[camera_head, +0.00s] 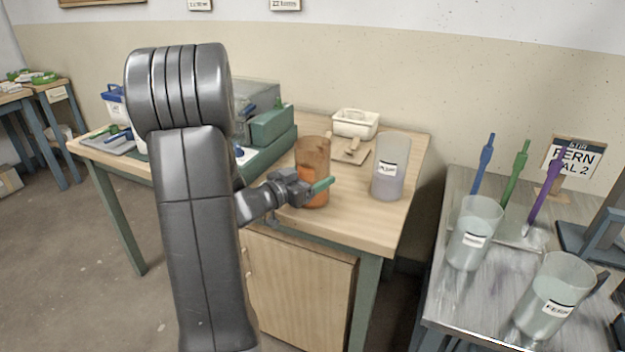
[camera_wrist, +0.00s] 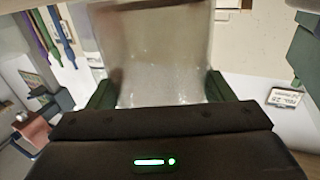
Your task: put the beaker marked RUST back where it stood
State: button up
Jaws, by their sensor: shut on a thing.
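A translucent beaker with rust-orange contents (camera_head: 312,160) is at the front part of the wooden table, in the head view. I see no label on its visible side, so I cannot read RUST on it. My gripper (camera_head: 308,190) is shut on it low on its side, with a green finger in front of it. In the wrist view the beaker (camera_wrist: 160,60) fills the space between the two green fingers of my gripper (camera_wrist: 160,92). I cannot tell whether its base touches the tabletop.
A labelled beaker with pale mauve contents (camera_head: 388,180) stands to the right on the wooden table (camera_head: 360,228). Behind are a white basket (camera_head: 355,124) and a green box (camera_head: 272,125). Two labelled beakers (camera_head: 474,232) (camera_head: 552,296) stand on the grey table (camera_head: 455,300) at right.

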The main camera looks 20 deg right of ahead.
jog(key=shift+f, duration=0.2)
jog(key=o, duration=1.4)
jog(key=shift+r, duration=0.1)
jog(key=shift+r, duration=0.15)
jog(key=p+v, duration=0.1)
jog(key=v, duration=1.1)
jog(key=shift+o, duration=0.3)
